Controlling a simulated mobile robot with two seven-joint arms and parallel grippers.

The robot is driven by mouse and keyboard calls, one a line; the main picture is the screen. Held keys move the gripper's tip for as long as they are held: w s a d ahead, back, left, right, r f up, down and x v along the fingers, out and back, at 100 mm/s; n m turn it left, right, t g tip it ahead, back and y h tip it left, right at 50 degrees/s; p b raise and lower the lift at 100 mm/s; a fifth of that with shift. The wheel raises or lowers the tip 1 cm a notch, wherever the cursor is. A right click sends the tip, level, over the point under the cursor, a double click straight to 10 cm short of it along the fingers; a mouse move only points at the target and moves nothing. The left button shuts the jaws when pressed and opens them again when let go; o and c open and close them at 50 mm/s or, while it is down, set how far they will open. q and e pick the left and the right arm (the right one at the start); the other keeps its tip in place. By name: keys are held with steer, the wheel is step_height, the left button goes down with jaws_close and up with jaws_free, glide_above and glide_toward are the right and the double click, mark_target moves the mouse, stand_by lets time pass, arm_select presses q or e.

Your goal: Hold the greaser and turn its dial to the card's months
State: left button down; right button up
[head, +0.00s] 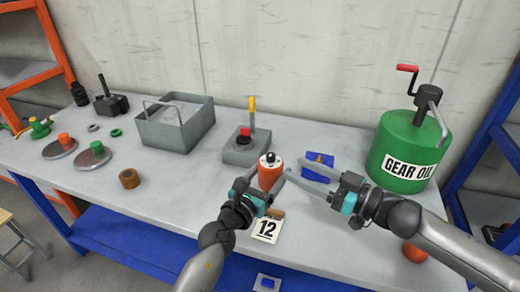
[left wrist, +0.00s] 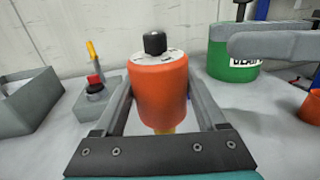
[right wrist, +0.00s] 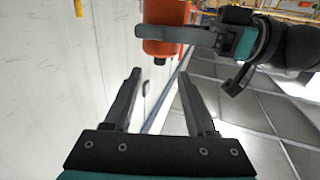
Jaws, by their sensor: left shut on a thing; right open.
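The greaser (head: 269,178) is an orange cylinder with a white dial face and a black knob on top. My left gripper (head: 265,186) is shut on its sides and holds it roughly upright. The left wrist view shows the greaser (left wrist: 160,95) between the two fingers, with its dial (left wrist: 158,57) and knob (left wrist: 155,43); the dial marks are too small to read.
A green "GEAR OIL" drum (head: 402,150) stands right, a blue item (head: 318,158) behind my right gripper, and an orange cup (head: 415,252) under my right arm. A grey box with a red button (head: 245,145) and a grey tray (head: 174,125) stand behind and left. The front-left table is mostly clear.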

mark_target(271, 157)
steer(key=x, duration=1.1)
steer(key=shift+w+a+r+t, duration=0.2)
steer(key=shift+a+r+t, duration=0.05)
steer(key=shift+r+t, duration=0.05)
jaws_close()
stand_by(0.4)
